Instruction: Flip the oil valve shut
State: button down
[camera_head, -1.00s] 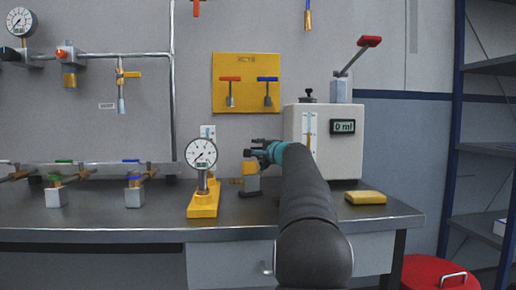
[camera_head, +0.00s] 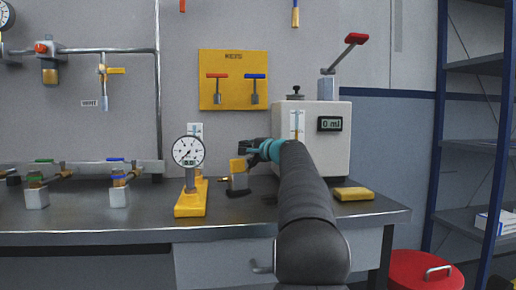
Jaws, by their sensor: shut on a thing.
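My gripper (camera_head: 246,150), dark with a teal band behind it, is over the bench in front of the white dispenser (camera_head: 340,150). The arm hides part of the dispenser. Which part is the oil valve is not clear. Candidates are a yellow-handled wall valve (camera_head: 115,71), valves with green (camera_head: 37,178) and blue (camera_head: 118,178) handles at left, and the dispenser's raised red lever (camera_head: 355,39). The dispenser's display reads 0 ml.
A dial gauge on a yellow base (camera_head: 190,205) stands just left of the held block. A yellow pad (camera_head: 353,194) lies right of my arm. A yellow wall board (camera_head: 234,79) carries red and blue T-handles. A red bin (camera_head: 425,272) and shelves (camera_head: 475,150) are at right.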

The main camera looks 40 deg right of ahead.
jog(key=c, duration=1.3)
grip_release()
jog(key=shift+o, duration=0.2)
jog(key=shift+s, duration=0.1)
jog(key=s, duration=1.1)
jog(key=shift+s+d, duration=0.3)
jog(key=shift+s, duration=0.1)
